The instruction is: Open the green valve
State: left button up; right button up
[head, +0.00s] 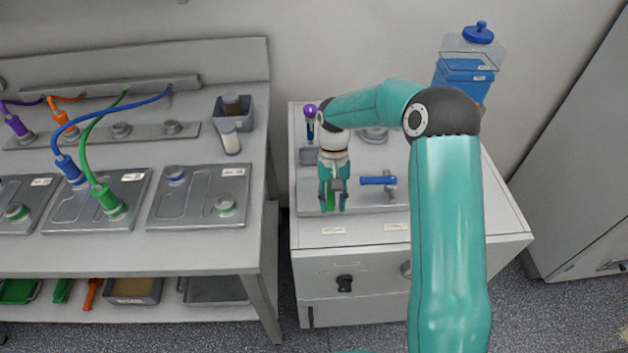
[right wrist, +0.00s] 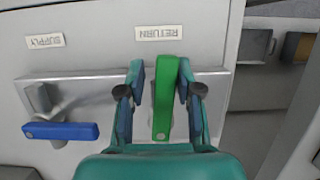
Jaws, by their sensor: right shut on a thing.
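The green valve handle (right wrist: 165,95) stands upright in the right wrist view, across the grey strip it is mounted on. In the head view only a small part of the green valve (head: 330,201) shows between my fingers. My right gripper (head: 332,206) reaches down over it on the cabinet top. In the right wrist view the fingers of my right gripper (right wrist: 161,80) are on both sides of the handle and shut on it. The label marked RETURN (right wrist: 158,33) is beside this valve. My left gripper is not in view.
A blue valve handle (head: 378,180) lies beside the green one, crosswise to it in the right wrist view (right wrist: 60,131). A blue-liquid tank (head: 463,72) stands behind on the cabinet (head: 345,234). A bench (head: 230,262) with battery plates and cables is on the left.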

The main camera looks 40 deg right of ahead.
jog(key=shift+d, duration=0.15)
dwell(0.3)
jog(key=shift+s+d, duration=0.1)
jog(key=shift+s, duration=0.05)
jog(key=shift+o, duration=1.1)
jog(key=shift+r, duration=0.1)
jog(key=p+v, duration=0.6)
jog(key=v, duration=0.1)
jog(key=shift+d+r, duration=0.2)
jog(key=shift+r, duration=0.2)
